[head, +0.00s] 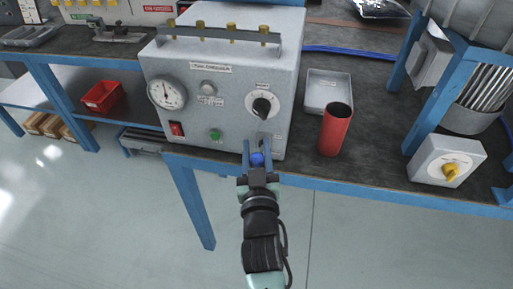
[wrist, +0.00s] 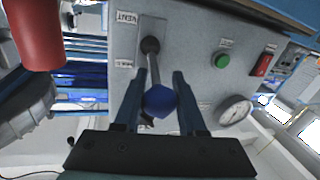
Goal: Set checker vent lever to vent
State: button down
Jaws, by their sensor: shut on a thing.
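The checker (head: 205,105) is a grey box on the bench with a gauge, a dial, a green button and a red switch on its front. Its vent lever has a blue knob (wrist: 159,101) on a metal shaft from a dark pivot at the panel. The knob also shows in the head view (head: 257,159). A VENT label (wrist: 126,17) lies beyond the pivot, at upper left in the wrist view; the knob end points away from it. My gripper (head: 256,150) is at the lower right of the checker front, its fingers shut around the knob. The other lever label is unreadable.
A red cylinder (head: 335,130) stands on the bench right of the checker, close to my gripper. A grey tray (head: 329,92) is behind it. A box with a yellow knob (head: 449,170) is at far right. The floor in front is clear.

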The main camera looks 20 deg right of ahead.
jog(key=shift+f+b, duration=0.15)
jog(key=shift+b, duration=0.2)
jog(key=b, duration=0.3)
jog(key=f+t+b, duration=0.1)
jog(key=b, duration=0.3)
jog(key=shift+s+a+f+t+h, duration=0.15)
jog(key=shift+f+t+h, duration=0.15)
jog(key=t+b, duration=0.1)
jog(key=b, duration=0.3)
jog(key=f+n+t+b, duration=0.1)
jog(key=b, duration=0.4)
jog(key=shift+s+a, duration=0.1)
jog(key=shift+s, duration=0.05)
jog(key=t+b, duration=0.1)
jog(key=b, duration=0.3)
jog(key=f+n+t+b, duration=0.1)
jog(key=t+b, duration=0.1)
jog(key=b, duration=0.2)
jog(key=n+t+b, duration=0.1)
jog(key=b, duration=0.3)
jog(key=shift+f, duration=0.25)
jog(key=shift+r+n+t+b, duration=0.1)
jog(key=shift+n+t+b, duration=0.3)
jog(key=shift+t+b, duration=0.3)
jog(key=shift+c, duration=2.4)
grip_release()
